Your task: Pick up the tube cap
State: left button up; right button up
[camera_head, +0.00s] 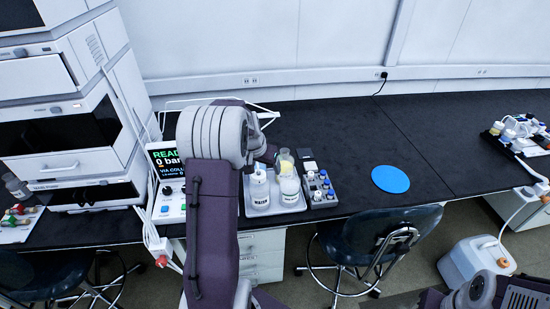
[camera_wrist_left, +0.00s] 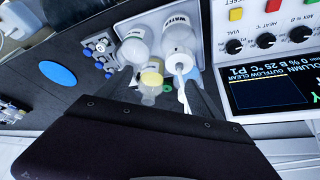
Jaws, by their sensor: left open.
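A white cap with a short pale tube (camera_wrist_left: 181,66) is on the WATER bottle (camera_wrist_left: 178,36) in the left wrist view. I take it for the tube cap, but cannot be sure. The same bottle (camera_head: 259,196) stands at the left of a tray in the head view, its white top (camera_head: 258,173) showing. My left gripper (camera_head: 268,155) is just behind and above the bottles, partly hidden by my arm. In the wrist view its dark open fingers (camera_wrist_left: 165,97) lie either side of the tube, with nothing visibly held. My right gripper is out of view.
The control box (camera_head: 167,177) is close on the left. The bench is clear around the blue disc (camera_head: 390,179).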

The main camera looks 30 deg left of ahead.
aim_at(258, 175)
pick_arm(q)
jog(key=a+f, duration=0.1)
jog(key=a+f+n+p, duration=0.1)
jog(key=shift+s+a+f+g, duration=0.2)
jog(key=shift+a+f+g, duration=0.1)
jog(key=shift+a+f, duration=0.1)
jog(key=x, duration=0.1)
jog(key=p+x, duration=0.1)
jog(key=x, duration=0.2)
jog(key=shift+s+a+f, duration=0.15)
jog(key=shift+a+f, duration=0.1)
jog(key=shift+a, duration=0.05)
jog(key=shift+w+a+f, duration=0.1)
jog(key=shift+w+f, duration=0.15)
jog(key=shift+f, duration=0.05)
jog(key=shift+s+r, duration=0.1)
jog(key=c, duration=1.5)
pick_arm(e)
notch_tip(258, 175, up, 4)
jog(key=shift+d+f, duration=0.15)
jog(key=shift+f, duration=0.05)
